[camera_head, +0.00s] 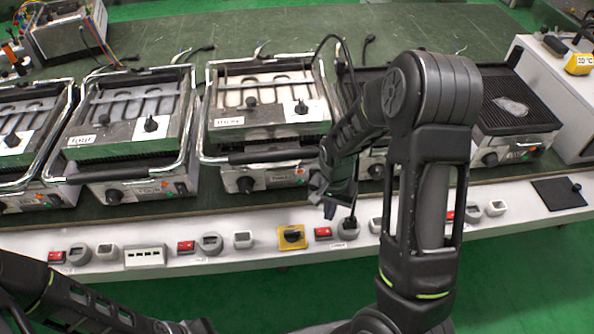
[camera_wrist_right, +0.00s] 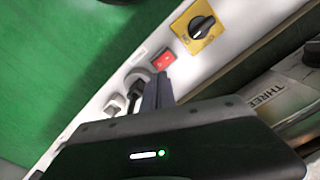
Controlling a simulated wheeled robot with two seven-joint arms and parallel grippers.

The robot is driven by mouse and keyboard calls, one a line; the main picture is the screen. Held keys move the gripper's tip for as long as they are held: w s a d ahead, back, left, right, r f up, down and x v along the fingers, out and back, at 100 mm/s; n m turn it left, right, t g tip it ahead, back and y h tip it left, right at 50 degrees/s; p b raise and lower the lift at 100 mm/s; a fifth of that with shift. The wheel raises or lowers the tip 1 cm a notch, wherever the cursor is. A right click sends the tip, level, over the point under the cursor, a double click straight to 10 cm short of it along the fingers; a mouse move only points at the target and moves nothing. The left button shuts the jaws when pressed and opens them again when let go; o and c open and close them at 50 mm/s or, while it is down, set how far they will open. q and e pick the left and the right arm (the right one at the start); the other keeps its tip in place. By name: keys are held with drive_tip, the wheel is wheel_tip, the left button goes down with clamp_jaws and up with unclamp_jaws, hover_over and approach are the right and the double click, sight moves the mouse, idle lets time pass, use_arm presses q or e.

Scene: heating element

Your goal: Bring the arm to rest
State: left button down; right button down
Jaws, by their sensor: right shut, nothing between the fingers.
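My right arm (camera_head: 430,180) reaches in from the lower right and bends over the bench. My right gripper (camera_head: 328,210) points down at the white front panel, shut and empty. In the right wrist view its fingers (camera_wrist_right: 155,95) are beside a black plug (camera_wrist_right: 134,94) at a round grey socket (camera_wrist_right: 138,80). I cannot tell whether they touch it. My left arm (camera_head: 60,300) lies low along the bottom left edge. Its end is cut off by the frame, so its jaws cannot be made out.
Several contact grills, one being the middle grill (camera_head: 265,110), stand on the green bench top (camera_head: 215,40). The front panel (camera_head: 120,235) carries red switches, sockets and a yellow rotary switch (camera_head: 292,237). A white cabinet (camera_head: 565,90) stands at right. Green floor (camera_head: 530,260) in front is clear.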

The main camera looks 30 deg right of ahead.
drive_tip(key=s+a+f+n+y, duration=0.2)
drive_tip(key=s+a+f+n, duration=0.2)
drive_tip(key=a, duration=0.8)
drive_tip(key=s+a+f+n+y, duration=0.2)
drive_tip(key=s+a+f+n, duration=0.2)
drive_tip(key=s+a+f, duration=0.3)
drive_tip(key=s+a, duration=0.3)
drive_tip(key=a, duration=0.3)
drive_tip(key=shift+s+f+t, duration=0.2)
drive_tip(key=shift+f+t, duration=0.1)
drive_tip(key=shift+f, duration=0.05)
